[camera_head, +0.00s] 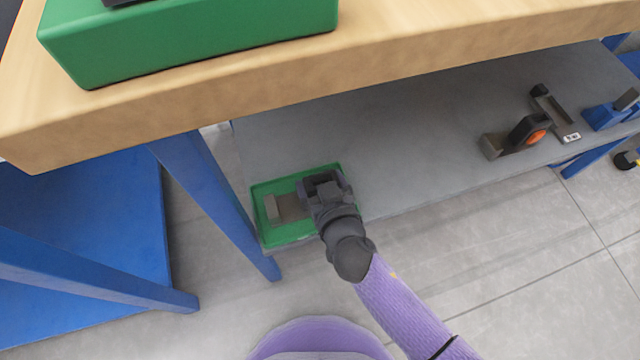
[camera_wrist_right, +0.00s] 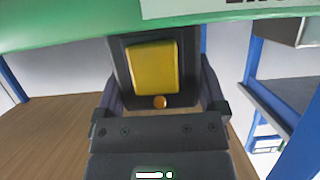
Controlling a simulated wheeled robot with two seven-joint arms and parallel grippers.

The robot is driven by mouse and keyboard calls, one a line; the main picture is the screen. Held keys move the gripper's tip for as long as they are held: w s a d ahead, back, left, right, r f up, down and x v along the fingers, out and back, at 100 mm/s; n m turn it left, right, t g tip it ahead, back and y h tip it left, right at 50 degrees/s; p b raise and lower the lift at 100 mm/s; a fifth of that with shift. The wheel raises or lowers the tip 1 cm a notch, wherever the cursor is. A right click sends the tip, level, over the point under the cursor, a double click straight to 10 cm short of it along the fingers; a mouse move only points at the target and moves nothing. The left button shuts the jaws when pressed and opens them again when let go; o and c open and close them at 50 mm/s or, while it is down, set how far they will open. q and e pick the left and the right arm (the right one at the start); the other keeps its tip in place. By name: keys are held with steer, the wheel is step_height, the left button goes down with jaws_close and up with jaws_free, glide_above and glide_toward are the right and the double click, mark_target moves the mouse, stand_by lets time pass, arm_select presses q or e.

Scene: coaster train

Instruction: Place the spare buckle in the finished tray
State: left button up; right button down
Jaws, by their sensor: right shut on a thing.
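My right gripper (camera_head: 324,188) is over the right part of a small green tray (camera_head: 262,236) on the grey lower shelf. In the right wrist view, the gripper (camera_wrist_right: 160,88) is shut on the buckle (camera_wrist_right: 152,68), a black body with a yellow button. A green surface with a white label (camera_wrist_right: 228,8) shows beyond the buckle there. A grey-brown piece (camera_head: 287,208) with a paler block lies in the tray, left of the gripper. The gripper hides the buckle in the head view, and I cannot tell whether the buckle touches the tray. My left gripper is not in view.
The wooden tabletop (camera_head: 400,62) overhangs the shelf (camera_head: 420,150) and carries a larger green bin (camera_head: 200,45). A blue leg (camera_head: 212,200) stands left of the tray. Buckle-like parts, one with an orange button (camera_head: 535,136), lie at the shelf's right; its middle is clear.

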steer(key=shift+r, duration=0.15)
jaws_free()
steer(key=shift+f, duration=0.2)
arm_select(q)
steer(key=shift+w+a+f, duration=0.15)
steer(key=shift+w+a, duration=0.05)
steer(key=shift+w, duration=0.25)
arm_select(e)
steer(key=shift+s+d+r+p, duration=0.1)
steer(key=shift+s+r+p, duration=0.15)
steer(key=shift+r+p, duration=0.15)
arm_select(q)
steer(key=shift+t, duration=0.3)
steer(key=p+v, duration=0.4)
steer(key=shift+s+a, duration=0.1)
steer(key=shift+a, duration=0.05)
arm_select(e)
steer(key=v, duration=1.1)
steer(key=shift+s, duration=0.25)
